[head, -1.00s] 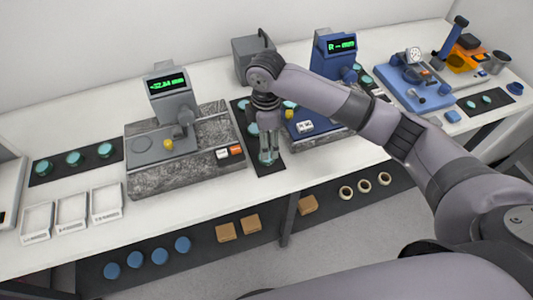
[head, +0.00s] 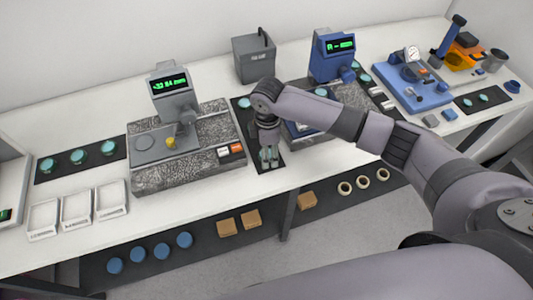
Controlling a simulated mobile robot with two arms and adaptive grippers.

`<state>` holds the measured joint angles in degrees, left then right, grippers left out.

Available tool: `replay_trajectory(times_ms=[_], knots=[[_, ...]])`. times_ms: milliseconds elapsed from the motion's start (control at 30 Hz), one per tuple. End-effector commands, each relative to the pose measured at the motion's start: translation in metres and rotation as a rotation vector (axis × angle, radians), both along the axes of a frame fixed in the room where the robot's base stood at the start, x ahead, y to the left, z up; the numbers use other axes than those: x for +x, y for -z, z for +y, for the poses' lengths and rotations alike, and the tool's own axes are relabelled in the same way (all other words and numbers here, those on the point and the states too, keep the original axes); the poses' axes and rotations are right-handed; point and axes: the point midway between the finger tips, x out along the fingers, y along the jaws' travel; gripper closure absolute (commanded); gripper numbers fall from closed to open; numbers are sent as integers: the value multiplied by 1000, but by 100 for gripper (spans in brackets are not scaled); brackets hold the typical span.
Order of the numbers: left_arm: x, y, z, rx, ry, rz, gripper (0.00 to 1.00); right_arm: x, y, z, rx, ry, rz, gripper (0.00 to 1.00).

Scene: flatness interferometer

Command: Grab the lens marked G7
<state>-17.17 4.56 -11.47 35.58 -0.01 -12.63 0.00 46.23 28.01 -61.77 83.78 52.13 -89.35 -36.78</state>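My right gripper (head: 268,155) points down at the front end of the dark mat (head: 275,164) between the grey and blue instruments. A teal lens lies at its fingertips, mostly hidden by the fingers; I cannot tell whether they are closed on it. Another teal lens (head: 243,103) lies at the back of this mat. Three teal lenses (head: 78,156) lie on a mat at the left, and two small ones (head: 483,98) on a mat at the far right. No G7 marking is legible on any lens. My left gripper is out of view.
The grey instrument (head: 172,97) on its granite base stands left of my gripper. The blue instrument (head: 330,52) stands to the right, partly behind my arm. A grey box (head: 254,60) stands behind. White trays (head: 76,207) sit at the front left. A lower shelf holds blue discs (head: 161,251).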

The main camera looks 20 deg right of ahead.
Motion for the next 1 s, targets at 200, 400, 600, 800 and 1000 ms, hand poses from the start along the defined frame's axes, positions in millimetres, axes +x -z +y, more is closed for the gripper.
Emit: replay_trajectory(times_ms=[200,400,600,800,1000], knots=[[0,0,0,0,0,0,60,0,0,0,0,1,0,61],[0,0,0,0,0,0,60,0,-1,0,0,1,0,74],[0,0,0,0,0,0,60,0,-1,0,0,1,0,88],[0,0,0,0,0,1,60,0,-1,0,0,1,0,88],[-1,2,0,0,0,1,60,1,-8,0,0,1,-1,88]])
